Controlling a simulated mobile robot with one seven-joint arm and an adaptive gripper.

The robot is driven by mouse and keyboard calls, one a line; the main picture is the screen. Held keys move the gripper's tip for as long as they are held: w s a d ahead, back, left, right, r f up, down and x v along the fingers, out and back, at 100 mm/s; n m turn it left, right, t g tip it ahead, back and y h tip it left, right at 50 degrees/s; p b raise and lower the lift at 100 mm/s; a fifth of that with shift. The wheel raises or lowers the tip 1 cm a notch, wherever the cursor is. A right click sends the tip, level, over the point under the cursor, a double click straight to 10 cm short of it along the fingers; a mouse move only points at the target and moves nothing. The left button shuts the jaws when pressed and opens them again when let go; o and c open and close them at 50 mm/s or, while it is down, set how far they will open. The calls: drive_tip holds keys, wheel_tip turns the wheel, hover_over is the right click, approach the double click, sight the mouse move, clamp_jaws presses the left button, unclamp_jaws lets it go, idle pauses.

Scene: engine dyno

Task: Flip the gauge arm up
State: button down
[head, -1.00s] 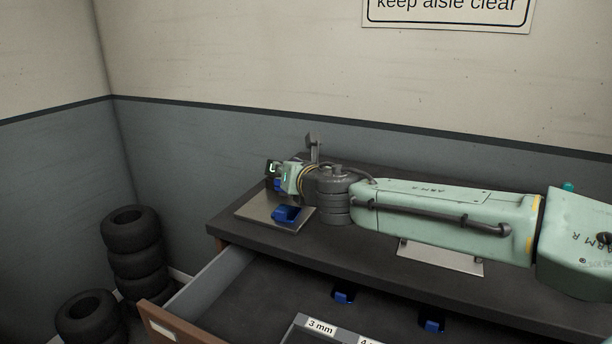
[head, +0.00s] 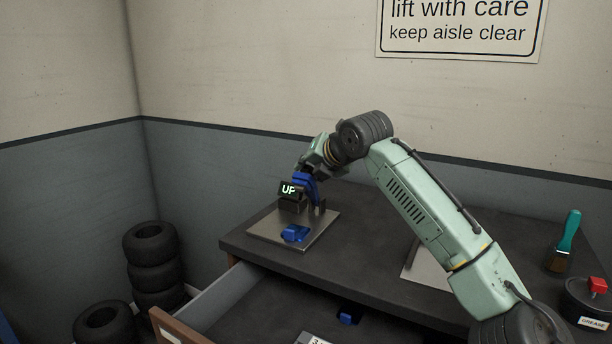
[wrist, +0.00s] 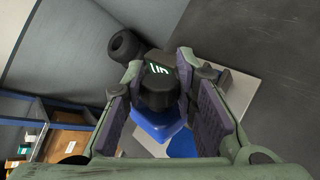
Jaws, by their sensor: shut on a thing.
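The gauge stands on a light metal plate (head: 265,231) at the left end of the bench. Its dark display (head: 289,190) reads "UP" and also shows in the wrist view (wrist: 160,72). The blue gauge arm (head: 307,187) stands upright beside the display, and blue also shows between the fingers in the wrist view (wrist: 157,128). My gripper (head: 304,178) is at the gauge arm, shut on it. The fingers hide much of the grip. A separate blue piece (head: 295,234) lies at the plate's front.
An open drawer (head: 210,303) juts out below the bench front. A brush with a teal handle (head: 567,230) and a grease tin (head: 585,300) stand at the right. Stacked tyres (head: 151,262) are on the floor at left. The dark bench top behind the plate is clear.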

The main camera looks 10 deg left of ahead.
drive_tip(key=shift+w+d+r+m+g, duration=0.15)
drive_tip(key=shift+w+m+g, duration=0.1)
drive_tip(key=shift+w+g, duration=0.15)
drive_tip(key=shift+w+d+r+m+g, duration=0.15)
drive_tip(key=shift+w+m+g, duration=0.15)
drive_tip(key=shift+w, duration=0.2)
drive_tip(key=shift+r, duration=0.1)
drive_tip(key=c, duration=1.3)
unclamp_jaws()
drive_tip(key=v, duration=1.2)
